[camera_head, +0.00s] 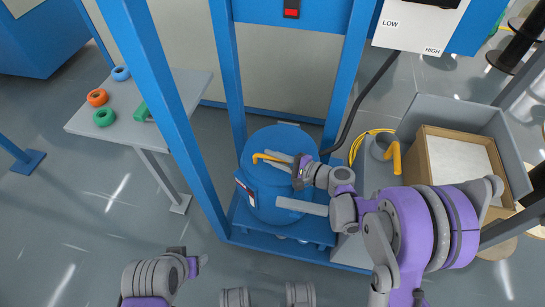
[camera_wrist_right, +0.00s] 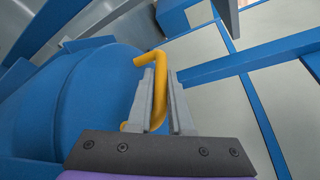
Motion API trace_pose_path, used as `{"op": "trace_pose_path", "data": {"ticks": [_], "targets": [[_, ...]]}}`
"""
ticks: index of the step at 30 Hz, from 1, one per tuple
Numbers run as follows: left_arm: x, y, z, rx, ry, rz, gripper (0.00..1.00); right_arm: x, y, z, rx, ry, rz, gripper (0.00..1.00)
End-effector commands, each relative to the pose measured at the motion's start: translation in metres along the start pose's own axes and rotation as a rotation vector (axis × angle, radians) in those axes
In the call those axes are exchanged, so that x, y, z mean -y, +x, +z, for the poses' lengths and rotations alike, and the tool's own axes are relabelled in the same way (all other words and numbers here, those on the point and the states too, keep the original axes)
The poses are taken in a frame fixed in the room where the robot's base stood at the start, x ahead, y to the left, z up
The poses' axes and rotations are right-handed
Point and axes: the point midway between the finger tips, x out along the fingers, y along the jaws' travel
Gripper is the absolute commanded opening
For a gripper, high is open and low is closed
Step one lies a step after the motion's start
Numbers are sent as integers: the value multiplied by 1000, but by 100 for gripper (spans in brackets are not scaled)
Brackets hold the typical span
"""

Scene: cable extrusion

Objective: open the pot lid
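The blue pot (camera_head: 262,200) stands on a blue base inside the blue frame, with its round blue lid (camera_head: 275,143) on top. The lid's yellow bent handle (camera_head: 262,157) sticks out to the left of my right gripper (camera_head: 285,163). In the right wrist view the handle (camera_wrist_right: 150,60) passes between the two grey fingers of the right gripper (camera_wrist_right: 163,95), which close around it with little gap. The lid (camera_wrist_right: 85,85) fills the left of that view. My left gripper (camera_head: 197,266) is low at the left, away from the pot; its fingers are not clear.
Blue frame posts (camera_head: 229,75) stand beside and behind the pot. A grey table (camera_head: 185,90) at left holds orange, blue and green rings. At right are a grey bin (camera_head: 425,108) with a cardboard box (camera_head: 435,165), and another yellow handle (camera_head: 396,155). The floor at left is clear.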

Motion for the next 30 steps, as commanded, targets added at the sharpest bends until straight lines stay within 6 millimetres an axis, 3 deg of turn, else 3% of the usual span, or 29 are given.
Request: {"op": "trace_pose_path", "data": {"ticks": [2, 30], "targets": [[0, 0, 0, 0, 0, 0, 65, 0, 0, 0, 0, 0, 0, 0], [0, 0, 0, 0, 0, 0, 65, 0, 0, 0, -1, 0, -1, 0]]}}
